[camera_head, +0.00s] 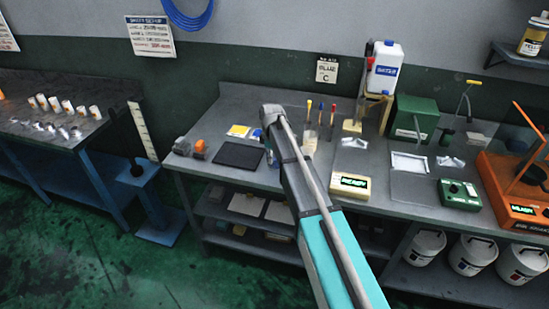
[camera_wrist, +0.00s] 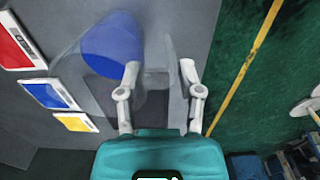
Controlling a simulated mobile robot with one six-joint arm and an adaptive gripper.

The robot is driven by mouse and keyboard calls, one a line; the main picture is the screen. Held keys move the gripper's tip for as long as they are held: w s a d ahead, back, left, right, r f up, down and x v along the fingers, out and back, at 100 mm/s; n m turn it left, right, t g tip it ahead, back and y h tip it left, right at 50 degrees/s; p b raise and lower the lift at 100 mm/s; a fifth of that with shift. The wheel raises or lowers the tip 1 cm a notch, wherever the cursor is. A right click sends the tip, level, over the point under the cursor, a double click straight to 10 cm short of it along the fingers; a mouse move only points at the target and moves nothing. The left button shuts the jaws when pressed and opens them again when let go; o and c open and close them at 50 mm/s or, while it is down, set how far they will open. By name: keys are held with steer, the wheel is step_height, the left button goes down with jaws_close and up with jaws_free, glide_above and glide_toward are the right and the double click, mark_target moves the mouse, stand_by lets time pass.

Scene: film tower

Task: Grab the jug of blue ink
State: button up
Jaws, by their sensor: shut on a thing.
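The jug of blue ink (camera_wrist: 112,48) is a clear vessel with blue ink in it, seen in the upper left of the wrist view. My gripper (camera_wrist: 160,78) has its two pale fingers on either side of the jug's clear handle and is shut on it. The handle's outline is faint between the fingers. I cannot tell whether the jug touches the bench.
Red (camera_wrist: 17,42), blue (camera_wrist: 50,93) and yellow (camera_wrist: 76,122) cards lie near the jug. A dark pad (camera_head: 238,156) lies left of my arm. The bench is crowded further right.

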jaws_close()
steer(key=shift+r+p, duration=0.3)
steer(key=shift+p, duration=0.05)
steer(key=shift+r+p, duration=1.3)
steer(key=s+d+r+p, duration=0.2)
steer(key=s+r+p, duration=0.7)
steer(key=s, duration=0.4)
steer(key=shift+s+d+r+p, duration=0.25)
steer(key=shift+s+r+p, duration=0.05)
steer(key=shift+r, duration=0.05)
steer(key=shift+s, duration=0.1)
stand_by(1.0)
